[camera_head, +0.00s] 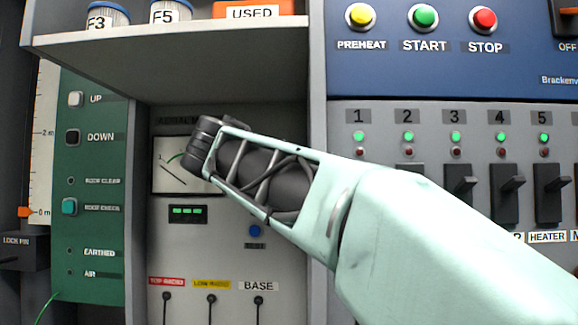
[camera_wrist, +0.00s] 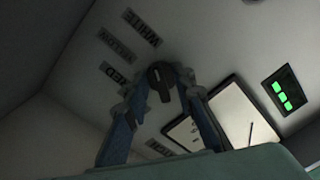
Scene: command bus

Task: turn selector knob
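The selector knob (camera_wrist: 160,78) is a small dark knob with a pointer bar, on a pale panel in the wrist view. Labels reading WHITE, RED and one between them, probably YELLOW, lie to its left. My gripper (camera_wrist: 161,82) shows there as two blue fingers, one on each side of the knob. Gaps seem to show between the fingers and the knob, so it looks open. I cannot tell how far the fingertips are from the panel. In the head view, my arm hides the knob and the fingers.
An overhanging shelf (camera_head: 170,55) holds jars and an orange USED box (camera_head: 253,12). The panel below has a dial meter (camera_head: 175,170), a green display (camera_head: 187,214), a blue button (camera_head: 255,230) and several toggles. A green panel stands left; a breaker panel (camera_head: 440,180) stands right.

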